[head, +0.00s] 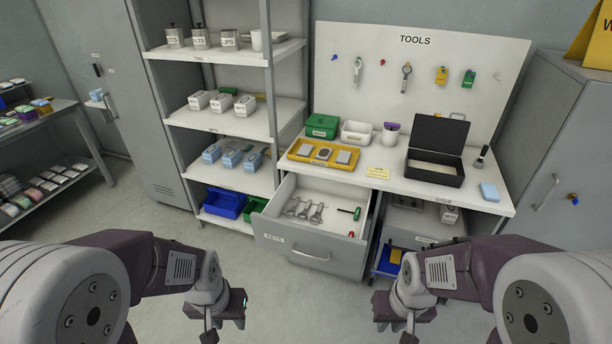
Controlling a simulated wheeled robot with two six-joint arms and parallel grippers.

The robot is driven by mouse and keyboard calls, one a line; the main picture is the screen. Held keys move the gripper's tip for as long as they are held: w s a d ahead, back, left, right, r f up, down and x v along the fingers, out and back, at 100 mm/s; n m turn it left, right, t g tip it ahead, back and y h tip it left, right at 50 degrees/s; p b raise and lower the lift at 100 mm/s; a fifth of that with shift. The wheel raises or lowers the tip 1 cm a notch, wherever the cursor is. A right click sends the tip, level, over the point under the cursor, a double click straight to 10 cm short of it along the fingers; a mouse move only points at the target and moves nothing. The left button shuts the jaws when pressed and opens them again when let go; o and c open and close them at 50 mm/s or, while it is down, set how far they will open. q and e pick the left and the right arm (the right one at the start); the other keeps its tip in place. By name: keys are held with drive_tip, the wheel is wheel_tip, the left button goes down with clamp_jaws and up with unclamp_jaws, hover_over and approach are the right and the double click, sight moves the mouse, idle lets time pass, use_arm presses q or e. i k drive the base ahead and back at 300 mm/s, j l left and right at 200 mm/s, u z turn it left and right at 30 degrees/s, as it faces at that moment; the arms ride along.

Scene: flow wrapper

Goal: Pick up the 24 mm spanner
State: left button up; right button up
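Several silver spanners (303,209) lie side by side at the left of an open drawer (334,235) under the bench. Their size marks are too small to read, so I cannot tell which one is 24 mm. Two more spanner-like tools, one at the left (357,71) and one further right (405,78), hang on the tool board. My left gripper (222,318) is low in front of the drawer and to its left, apart from it. My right gripper (404,320) is low and to the drawer's right. Neither visibly holds anything; their finger gaps are unclear.
The bench (396,177) bears a yellow tray (297,149), bins and an open black case (435,172). Shelves stand left, a grey cabinet (566,150) right. The floor before the drawer is clear.

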sight(316, 215)
drive_tip(key=i+l+z, duration=0.15)
drive_tip(key=i+z, duration=0.15)
drive_tip(key=i, duration=0.4)
drive_tip(key=i+z, duration=0.3)
drive_tip(key=i, duration=0.35)
drive_tip(key=u, duration=1)
